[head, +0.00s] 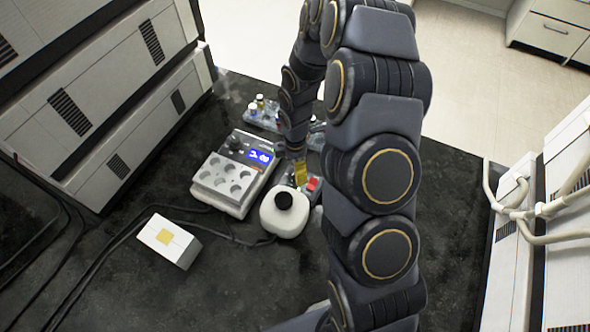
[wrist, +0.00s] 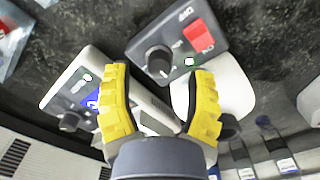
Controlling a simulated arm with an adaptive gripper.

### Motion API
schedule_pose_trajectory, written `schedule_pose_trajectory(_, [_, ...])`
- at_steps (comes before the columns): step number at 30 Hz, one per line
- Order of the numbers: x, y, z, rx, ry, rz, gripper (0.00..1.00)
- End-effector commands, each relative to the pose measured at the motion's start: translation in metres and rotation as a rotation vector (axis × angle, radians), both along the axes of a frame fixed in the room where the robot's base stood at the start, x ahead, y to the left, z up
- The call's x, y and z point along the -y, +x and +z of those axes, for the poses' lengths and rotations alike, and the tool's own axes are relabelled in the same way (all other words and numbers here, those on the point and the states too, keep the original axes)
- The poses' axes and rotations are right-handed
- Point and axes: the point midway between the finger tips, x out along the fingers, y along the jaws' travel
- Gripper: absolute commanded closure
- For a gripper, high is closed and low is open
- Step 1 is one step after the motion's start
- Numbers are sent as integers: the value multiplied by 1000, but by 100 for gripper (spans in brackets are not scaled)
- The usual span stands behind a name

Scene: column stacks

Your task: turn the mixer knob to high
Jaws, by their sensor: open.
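The mixer (head: 285,220) has a rounded white body with a black cup on top. Its dark control panel (wrist: 178,40) carries a red OFF/ON switch (wrist: 198,38), a lit green light and a round dark mixer knob (wrist: 158,62). The knob's pointer setting is too small to read. My gripper (wrist: 162,72) is open, with its yellow fingertips on either side of the knob in the wrist view. Whether they touch it I cannot tell. In the head view my gripper (head: 300,172) is over the panel beside the red switch, and the knob is hidden.
A white block heater (head: 220,180) with wells, a blue display and its own knob stands just left of the mixer. A rack with small vials (head: 262,110) is behind. A white box (head: 168,240) and cables lie on the dark bench at front left.

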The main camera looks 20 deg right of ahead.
Motion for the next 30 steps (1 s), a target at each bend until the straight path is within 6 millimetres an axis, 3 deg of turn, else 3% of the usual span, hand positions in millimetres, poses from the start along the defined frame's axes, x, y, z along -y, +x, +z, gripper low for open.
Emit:
schedule_pose_trajectory(6, [0, 0, -24, -1, -1, -1, 45])
schedule_pose_trajectory(14, [0, 0, -25, 2, 0, -1, 45])
schedule_pose_trajectory(17, [0, 0, -25, 2, 0, -1, 82])
schedule_pose_trajectory(18, [0, 0, -25, 2, 0, -1, 99])
schedule_pose_trajectory(30, [0, 0, -25, 2, 0, -11, 100])
